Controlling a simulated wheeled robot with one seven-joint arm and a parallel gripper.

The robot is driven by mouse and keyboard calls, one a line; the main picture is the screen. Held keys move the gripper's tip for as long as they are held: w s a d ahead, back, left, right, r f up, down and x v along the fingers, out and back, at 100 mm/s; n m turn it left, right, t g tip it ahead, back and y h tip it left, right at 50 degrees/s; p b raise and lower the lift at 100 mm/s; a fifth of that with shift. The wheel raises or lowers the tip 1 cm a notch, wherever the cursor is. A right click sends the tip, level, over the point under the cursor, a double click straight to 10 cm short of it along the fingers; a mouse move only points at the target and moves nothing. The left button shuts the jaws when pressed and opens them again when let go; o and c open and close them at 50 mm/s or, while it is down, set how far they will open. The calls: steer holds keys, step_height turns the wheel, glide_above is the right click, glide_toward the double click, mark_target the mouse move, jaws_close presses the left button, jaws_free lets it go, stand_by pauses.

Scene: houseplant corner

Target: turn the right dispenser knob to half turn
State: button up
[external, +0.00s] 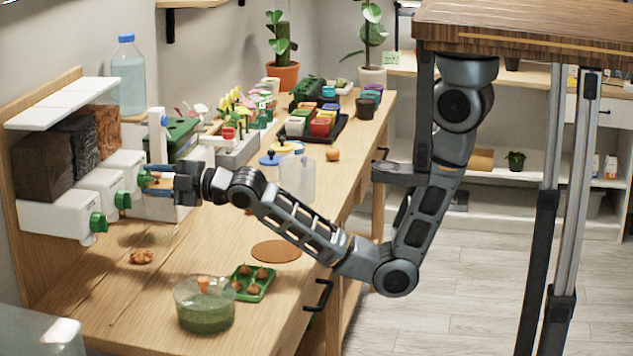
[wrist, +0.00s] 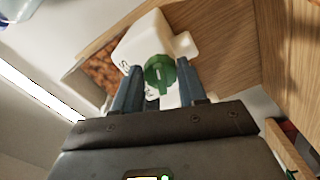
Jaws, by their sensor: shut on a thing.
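The dispenser stands against the wall on the left, with three white outlets, each with a green knob. The right dispenser knob (external: 145,178) is on the outlet farthest from the camera, partly hidden by my gripper. In the wrist view this round green knob (wrist: 159,72) sits between my fingers, with its pale mark running roughly up and down in the picture. My gripper (external: 152,180) reaches in from the right and is shut on the knob. Its two blue-grey fingers (wrist: 158,82) flank the knob. The white right outlet (wrist: 146,42) shows behind it.
A bowl (external: 205,309) and a green tray (external: 254,291) stand at the bench front. A clear jug (external: 297,180) stands near my forearm. A bottle (external: 128,75) stands behind.

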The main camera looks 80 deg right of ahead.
steer(key=m, duration=0.9)
steer(key=m+b, duration=0.1)
steer(key=m, duration=0.3)
steer(key=shift+a+f, duration=0.1)
steer(key=shift+f, duration=0.2)
steer(key=shift+m, duration=0.4)
steer(key=o, duration=1)
steer(key=shift+r, duration=0.1)
steer(key=shift+o, duration=0.2)
steer(key=shift+s, duration=0.1)
steer(key=s, duration=0.7)
steer(key=shift+s+b, duration=0.3)
steer(key=shift+b, duration=0.1)
